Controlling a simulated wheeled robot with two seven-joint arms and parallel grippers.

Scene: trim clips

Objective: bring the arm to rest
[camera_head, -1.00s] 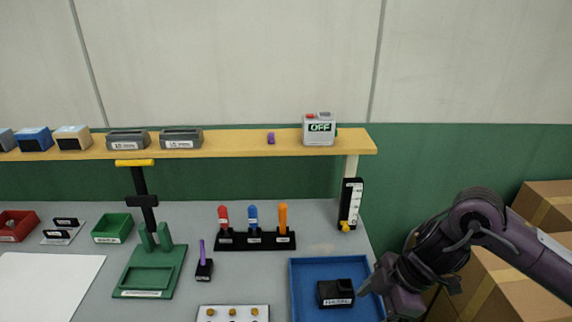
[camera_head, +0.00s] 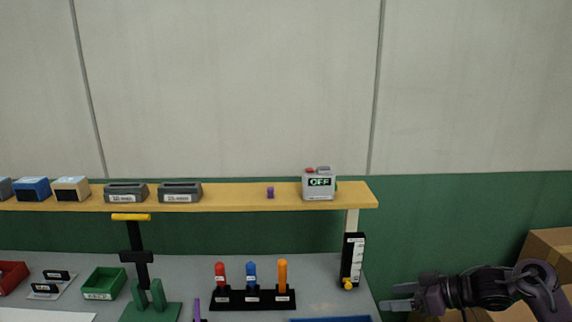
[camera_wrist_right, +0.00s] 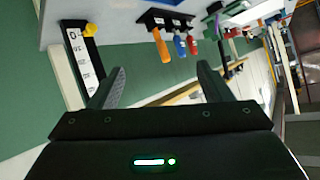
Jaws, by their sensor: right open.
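My right arm (camera_head: 490,287) comes in from the right in the head view. Its gripper (camera_head: 396,297) points left, just off the right edge of the grey table (camera_head: 190,270). The right gripper is open and empty. In the right wrist view its two fingers (camera_wrist_right: 157,88) stand apart with nothing between them. My left arm and left gripper are not in the head view.
A blue tray (camera_head: 330,319) lies at the table's front right. A rack (camera_head: 240,300) holds red, blue and orange tools. A black-and-white gauge (camera_head: 352,262) stands by the shelf post. The shelf (camera_head: 230,197) carries blocks and an "OFF" box (camera_head: 319,184). Cardboard boxes (camera_head: 552,245) stand at right.

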